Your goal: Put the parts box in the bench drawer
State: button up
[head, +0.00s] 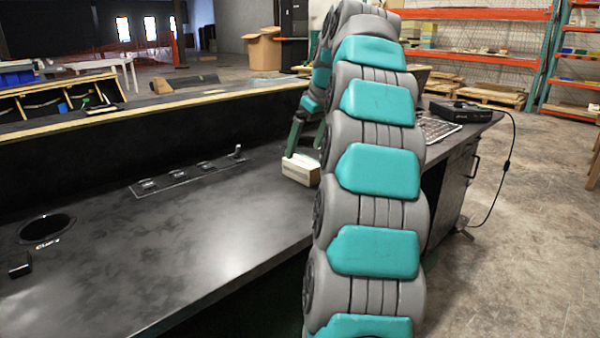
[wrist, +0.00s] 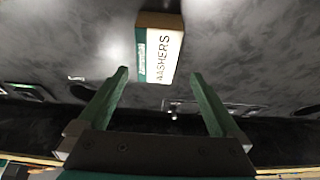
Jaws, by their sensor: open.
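The parts box (head: 301,171) is a small pale carton on the black bench top, partly hidden behind my arm in the head view. In the wrist view the box (wrist: 160,48) shows a white and green face reading "WASHERS" and a brown side. My gripper (wrist: 158,74) is open with its two green fingers apart; the box appears ahead of the fingertips, between their lines, and is not gripped. In the head view the green fingers of my gripper (head: 291,154) are close to the box. A dark bench front with a handle (head: 475,165) is at right; whether it is the drawer is unclear.
The bench top (head: 220,215) is mostly clear. A control strip with a small lever (head: 190,180) and a round opening (head: 46,228) lie left. A keyboard (head: 437,130) and a black device with a cable (head: 462,110) are at right. Open floor lies right of the bench.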

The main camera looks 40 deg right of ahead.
aim_at(302, 160)
jog(key=shift+d+x, duration=0.15)
jog(key=shift+x, duration=1.4)
jog(key=shift+d+x, duration=0.15)
jog(key=shift+x, duration=1.45)
jog(key=shift+s+f, duration=0.1)
jog(key=shift+f, duration=0.2)
grip_shut()
jog(key=shift+r, duration=0.1)
jog(key=shift+r, duration=1.8)
jog(key=shift+s+d+r, duration=0.1)
jog(key=shift+s+r, duration=0.05)
jog(key=shift+s, duration=0.05)
jog(key=s+d, duration=0.1)
jog(key=s, duration=0.4)
jog(key=s+d+r+b, duration=0.1)
jog(key=s, duration=0.4)
jog(key=s+d, duration=0.2)
jog(key=s, duration=0.3)
jog(key=shift+r, duration=0.2)
